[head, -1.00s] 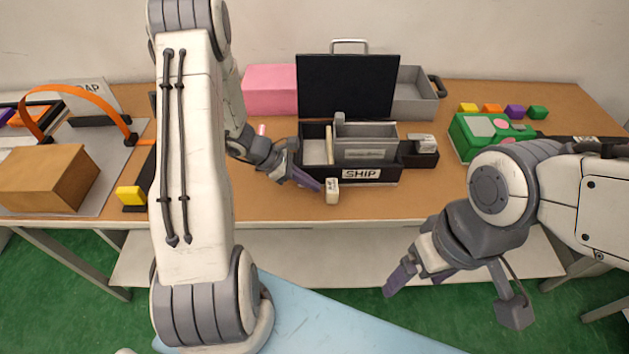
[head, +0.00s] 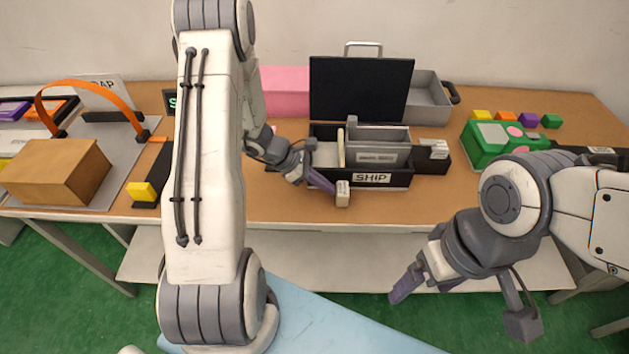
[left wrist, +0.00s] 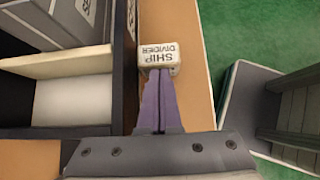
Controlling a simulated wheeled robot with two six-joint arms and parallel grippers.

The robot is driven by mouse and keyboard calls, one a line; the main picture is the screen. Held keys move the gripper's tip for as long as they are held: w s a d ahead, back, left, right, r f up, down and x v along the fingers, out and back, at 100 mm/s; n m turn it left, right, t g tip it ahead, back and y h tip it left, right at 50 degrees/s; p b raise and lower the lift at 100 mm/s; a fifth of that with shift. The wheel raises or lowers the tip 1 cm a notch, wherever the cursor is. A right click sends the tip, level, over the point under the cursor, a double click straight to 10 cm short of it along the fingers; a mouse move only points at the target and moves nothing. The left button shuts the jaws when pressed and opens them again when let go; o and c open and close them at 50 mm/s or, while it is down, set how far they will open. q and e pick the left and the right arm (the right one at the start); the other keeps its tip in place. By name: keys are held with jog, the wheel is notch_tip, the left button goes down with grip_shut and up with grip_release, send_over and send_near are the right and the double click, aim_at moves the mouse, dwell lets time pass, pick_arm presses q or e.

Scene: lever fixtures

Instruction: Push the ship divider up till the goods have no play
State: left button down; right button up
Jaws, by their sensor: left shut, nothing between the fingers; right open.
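The black SHIP box (head: 400,180) stands on the table. Its cream divider (head: 341,148) stands upright just left of a grey labelled goods box (head: 377,152); I cannot tell whether a small gap is between them. The divider's beige handle block (head: 343,196) sits in front of the box and reads SHIP DIVIDER in the left wrist view (left wrist: 159,55). My left gripper (head: 331,188) is shut and empty, its purple fingertips (left wrist: 158,72) at the block's left side, seemingly touching it. My right gripper (head: 427,285) is open and empty, in front of the table.
A black panel (head: 360,90) stands behind the box, with a pink block (head: 285,92) and a grey tray (head: 428,100) beside it. A small black holder (head: 432,156) and a green case (head: 495,142) are to the right. A brown carton (head: 55,170) is far left.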

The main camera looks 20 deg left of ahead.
pick_arm(q)
jog(key=a, duration=0.1)
jog(key=s+a+r, duration=0.1)
jog(key=a, duration=0.1)
jog(key=s+a, duration=0.1)
jog(key=a, duration=0.1)
jog(key=shift+r+p, duration=0.15)
jog(key=shift+p, duration=0.15)
jog(key=v, duration=0.8)
pick_arm(e)
jog(key=shift+s+a+r, duration=0.1)
jog(key=shift+s+a, duration=0.05)
jog(key=shift+a, duration=0.15)
